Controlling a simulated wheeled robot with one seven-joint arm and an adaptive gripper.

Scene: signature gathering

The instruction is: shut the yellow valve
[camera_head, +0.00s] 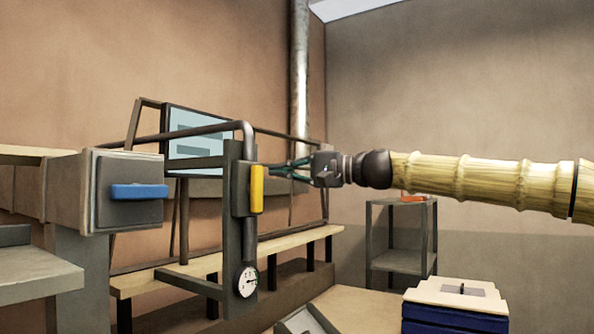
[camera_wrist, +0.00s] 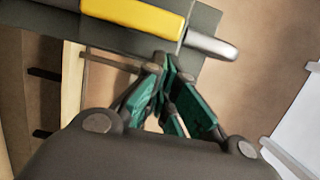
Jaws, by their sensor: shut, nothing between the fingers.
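The yellow valve (camera_head: 257,189) is an upright yellow handle on the front of a grey vertical plate (camera_head: 232,180). In the wrist view the yellow handle (camera_wrist: 135,15) lies across the top left, partly cut off by the frame edge. My gripper (camera_head: 272,170) reaches in from the right with its fingertips close to the handle's upper part. It is shut and empty. In the wrist view the green fingers of my gripper (camera_wrist: 164,65) meet just below the handle and overlap the grey plate. I cannot tell whether they touch anything.
A pressure gauge (camera_head: 247,281) sits below the valve. A grey box with a blue handle (camera_head: 138,191) stands to the left. A wooden bench (camera_head: 215,265) runs behind. A grey shelf (camera_head: 402,260) and a blue-sided box (camera_head: 455,318) are on the right.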

